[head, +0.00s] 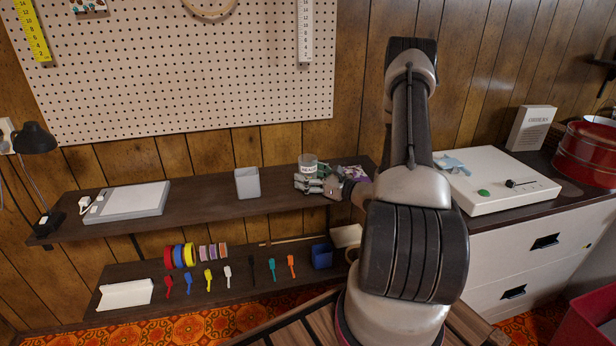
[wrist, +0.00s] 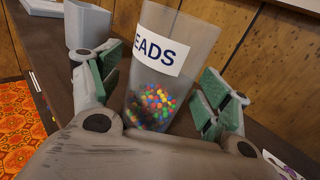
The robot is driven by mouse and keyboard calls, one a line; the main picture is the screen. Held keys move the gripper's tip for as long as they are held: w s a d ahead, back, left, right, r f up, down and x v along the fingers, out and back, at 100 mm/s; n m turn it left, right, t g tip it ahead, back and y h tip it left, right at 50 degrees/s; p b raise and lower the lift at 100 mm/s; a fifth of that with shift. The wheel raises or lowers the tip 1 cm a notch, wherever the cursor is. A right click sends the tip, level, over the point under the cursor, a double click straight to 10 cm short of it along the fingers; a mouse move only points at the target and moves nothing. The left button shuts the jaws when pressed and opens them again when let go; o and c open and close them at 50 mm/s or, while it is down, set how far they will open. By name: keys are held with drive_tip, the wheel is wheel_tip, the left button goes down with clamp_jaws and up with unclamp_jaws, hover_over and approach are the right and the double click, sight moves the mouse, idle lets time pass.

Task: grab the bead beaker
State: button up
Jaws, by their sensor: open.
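The bead beaker (wrist: 185,75) is a clear, tapered cup with a white label ending in "EADS" and many-coloured beads at its bottom. In the head view the beaker (head: 308,163) stands on the dark upper shelf, partly hidden by my gripper (head: 313,184). In the wrist view my gripper (wrist: 160,95) is open, with one green-padded finger on each side of the beaker. A gap shows between the beaker and the right finger. The left finger is close to the beaker's side; I cannot tell whether it touches.
A grey square cup (head: 247,183) stands left of the beaker on the upper shelf (head: 205,201). A light box-like device (head: 127,201) and a black lamp (head: 35,138) are farther left. The wood wall is close behind. Spools and coloured tools fill the lower shelf (head: 215,298).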

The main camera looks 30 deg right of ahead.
drive_tip(key=shift+w+a, duration=0.1)
drive_tip(key=c, duration=1.1)
drive_tip(key=shift+r, duration=0.15)
drive_tip(key=shift+c, duration=0.2)
